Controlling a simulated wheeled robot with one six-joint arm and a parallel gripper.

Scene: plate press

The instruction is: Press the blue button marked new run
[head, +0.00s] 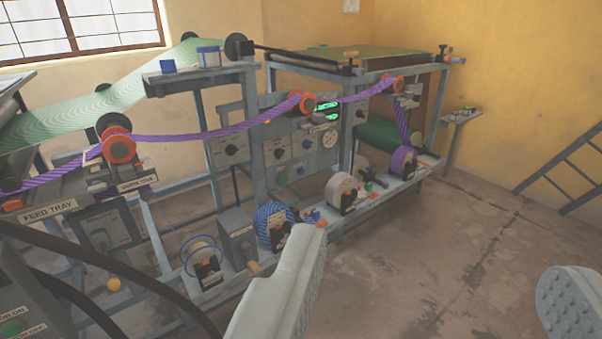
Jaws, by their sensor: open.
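A grey control panel (294,132) with dark knobs, a dial and small coloured buttons stands in the middle of the machine. A small bluish round button (300,170) shows low on this panel. Its label is too small to read, so I cannot tell whether it is the one marked new run. My gripper (438,258) is in the foreground, with one pale grey finger at bottom centre and the other at lower right. The fingers are wide apart with only floor seen between them. My gripper is apart from the panel, which is farther off.
A purple braided strand (210,138) runs over orange rollers across the machine front. A blue spool (270,222) and a pale spool (342,190) sit on the low shelf. The feed tray sign (48,212) is at left. Open concrete floor (440,260) lies at right.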

